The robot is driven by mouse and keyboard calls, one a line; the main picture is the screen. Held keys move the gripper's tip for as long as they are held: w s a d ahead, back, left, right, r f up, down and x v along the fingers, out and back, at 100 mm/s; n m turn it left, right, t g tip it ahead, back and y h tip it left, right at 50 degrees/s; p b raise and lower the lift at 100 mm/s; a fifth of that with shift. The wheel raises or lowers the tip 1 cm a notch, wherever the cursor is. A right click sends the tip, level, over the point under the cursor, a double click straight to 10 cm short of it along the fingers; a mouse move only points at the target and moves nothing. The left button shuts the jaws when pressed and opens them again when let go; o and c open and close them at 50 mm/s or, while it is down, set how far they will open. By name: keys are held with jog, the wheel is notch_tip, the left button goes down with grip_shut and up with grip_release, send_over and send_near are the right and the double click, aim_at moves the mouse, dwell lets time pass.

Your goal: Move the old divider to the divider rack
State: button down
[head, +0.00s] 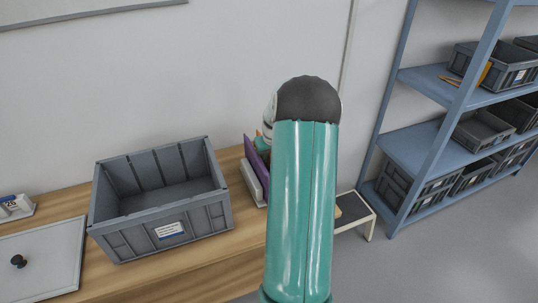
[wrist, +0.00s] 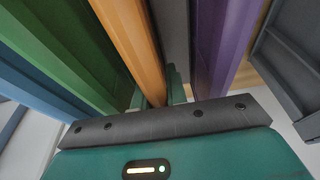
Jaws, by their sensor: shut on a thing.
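My gripper (wrist: 157,93) is shut on an orange divider (wrist: 131,35), which stands between its teal fingers in the wrist view. A green divider (wrist: 60,50) and a blue one (wrist: 40,100) are on its left. A dark grey panel (wrist: 175,35) and a purple divider (wrist: 224,45) are on its right. In the head view the purple divider (head: 254,158) stands upright in or at a pale rack (head: 251,184) on the bench. My arm hides most of the rack and the gripper there. I cannot tell which divider is the old one.
An open grey crate (head: 165,222) with ribbed inner walls stands on the wooden bench (head: 190,265), left of the rack. Blue shelving (head: 445,160) with grey bins and a low step stool (head: 355,212) are on the right.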

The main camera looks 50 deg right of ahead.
jog(key=c, duration=1.3)
grip_release()
jog(key=shift+r, duration=0.1)
jog(key=v, duration=1.3)
jog(key=shift+r, duration=0.35)
